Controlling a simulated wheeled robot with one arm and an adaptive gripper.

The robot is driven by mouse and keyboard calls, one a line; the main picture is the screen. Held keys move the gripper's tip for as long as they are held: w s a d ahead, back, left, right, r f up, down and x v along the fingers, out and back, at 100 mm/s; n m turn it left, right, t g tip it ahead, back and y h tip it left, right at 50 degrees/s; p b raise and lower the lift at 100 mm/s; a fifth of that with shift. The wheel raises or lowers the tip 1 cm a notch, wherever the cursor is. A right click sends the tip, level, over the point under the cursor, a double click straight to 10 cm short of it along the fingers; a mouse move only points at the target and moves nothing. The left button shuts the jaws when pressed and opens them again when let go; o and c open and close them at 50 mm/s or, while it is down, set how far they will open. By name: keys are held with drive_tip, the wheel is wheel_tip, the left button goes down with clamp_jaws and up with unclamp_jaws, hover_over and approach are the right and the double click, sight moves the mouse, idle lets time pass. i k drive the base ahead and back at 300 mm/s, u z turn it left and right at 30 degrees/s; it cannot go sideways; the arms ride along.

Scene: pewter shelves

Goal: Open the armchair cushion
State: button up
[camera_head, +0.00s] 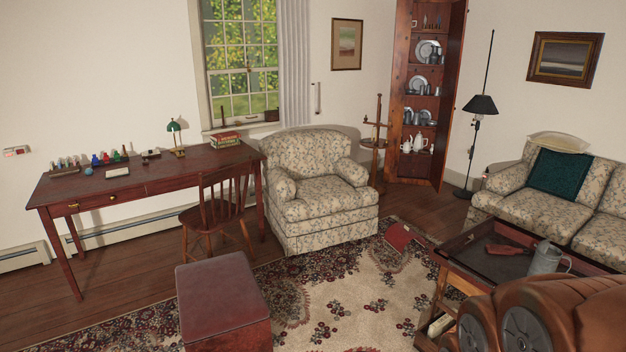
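A floral-patterned armchair (305,160) stands in the middle of the view, below and right of the window. Its seat cushion (320,196) lies flat between the two rolled arms, against the backrest. The cushion has the same floral cloth as the chair, and its front edge faces out toward the rug. Nothing rests on it. What is under the cushion is hidden. My gripper is not in view; links of my arm show at the lower right, well apart from the armchair.
A wooden chair (212,215) and desk (140,183) stand left of the armchair. A dark red box-like stool (222,300) is in front. A red book (398,237) lies on the patterned rug (350,285). A tray table (497,262) and sofa (540,209) stand at right.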

sight(318, 197)
drive_tip(key=i, duration=4)
drive_tip(key=u, duration=0.6)
